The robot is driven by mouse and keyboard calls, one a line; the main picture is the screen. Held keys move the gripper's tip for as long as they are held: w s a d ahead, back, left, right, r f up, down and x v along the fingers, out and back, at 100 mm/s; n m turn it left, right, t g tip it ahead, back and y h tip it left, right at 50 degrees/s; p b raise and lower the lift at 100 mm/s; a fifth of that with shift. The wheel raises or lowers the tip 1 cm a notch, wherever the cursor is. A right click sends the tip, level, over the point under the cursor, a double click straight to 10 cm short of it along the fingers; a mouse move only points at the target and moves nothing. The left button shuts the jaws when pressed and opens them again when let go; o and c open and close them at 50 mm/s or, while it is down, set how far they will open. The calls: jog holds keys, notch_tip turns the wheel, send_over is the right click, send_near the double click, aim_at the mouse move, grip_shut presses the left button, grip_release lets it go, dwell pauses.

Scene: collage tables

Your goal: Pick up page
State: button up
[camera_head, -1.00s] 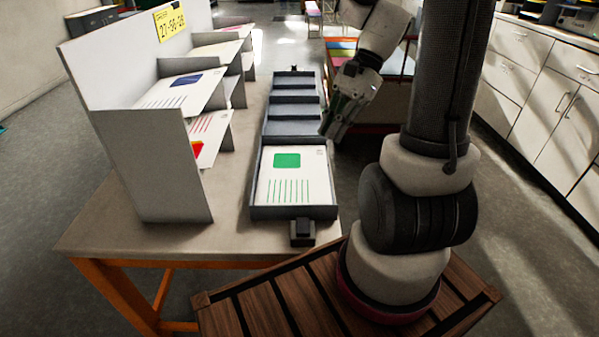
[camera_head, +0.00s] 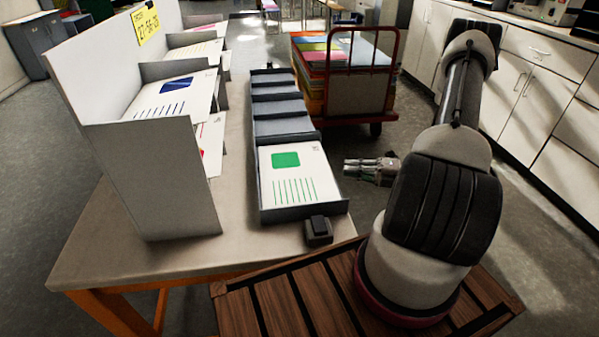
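A white page with a green block and green lines (camera_head: 297,176) lies in the nearest compartment of a long dark grey tray (camera_head: 333,207) on the table. More white pages lie in the rack on the left: one with a blue block (camera_head: 160,97) on an upper shelf and one with red marks (camera_head: 211,145) below it, partly hidden. My gripper (camera_head: 346,167) is to the right of the green page, pointing left towards it and apart from it. No page shows in it. Its fingers are small and seen side-on, so their opening is unclear.
The grey rack (camera_head: 155,180) stands left of the tray on the table (camera_head: 120,255). The tray's farther compartments look empty. A small black block (camera_head: 318,231) sits at the tray's near end. A red-framed cart (camera_head: 362,90) with coloured sheets stands behind my gripper; white cabinets (camera_head: 520,85) line the right.

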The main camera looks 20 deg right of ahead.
aim_at(327, 166)
jog(key=x, duration=0.7)
jog(key=shift+w+a, duration=0.2)
grip_shut()
